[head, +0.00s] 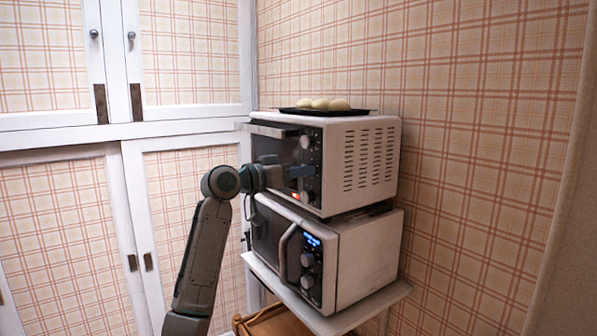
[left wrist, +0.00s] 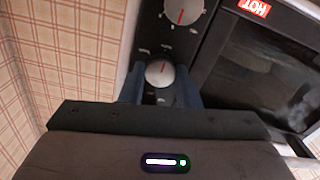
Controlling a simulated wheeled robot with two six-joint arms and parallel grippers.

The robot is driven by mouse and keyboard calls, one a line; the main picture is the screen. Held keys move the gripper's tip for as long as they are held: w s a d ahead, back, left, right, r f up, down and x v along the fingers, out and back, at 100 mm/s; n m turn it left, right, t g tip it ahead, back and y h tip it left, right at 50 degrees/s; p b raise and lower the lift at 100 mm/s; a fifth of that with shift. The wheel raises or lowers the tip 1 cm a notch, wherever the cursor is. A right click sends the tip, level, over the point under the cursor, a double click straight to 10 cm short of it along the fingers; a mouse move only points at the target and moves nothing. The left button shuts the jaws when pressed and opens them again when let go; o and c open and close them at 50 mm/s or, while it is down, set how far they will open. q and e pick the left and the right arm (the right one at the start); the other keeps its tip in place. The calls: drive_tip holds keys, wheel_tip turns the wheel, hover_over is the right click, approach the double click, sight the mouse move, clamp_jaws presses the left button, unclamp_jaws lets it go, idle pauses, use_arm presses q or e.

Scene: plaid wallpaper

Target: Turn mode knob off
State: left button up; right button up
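Two small ovens are stacked on a cart; the upper white oven (head: 358,160) has a dark control panel on its front. One of its knobs (head: 305,142) shows above my left gripper (head: 302,171), which is at the panel. In the left wrist view, a silver knob (left wrist: 160,73) with a red pointer line sits between the blue fingers of that gripper (left wrist: 160,90). The fingers flank it closely; I cannot tell whether they touch it. Another silver knob (left wrist: 183,10) with a red line is beside it, clear of the fingers. My right gripper is not in view.
A dark tray (head: 352,112) with pale buns lies on top of the upper oven. The lower microwave (head: 362,262) has a lit blue display. A red HOT sign (left wrist: 254,7) glows near the oven door. White cabinets stand at left; a plaid wall is close behind.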

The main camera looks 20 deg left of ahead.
use_arm(q)
drive_tip(key=c, duration=0.4)
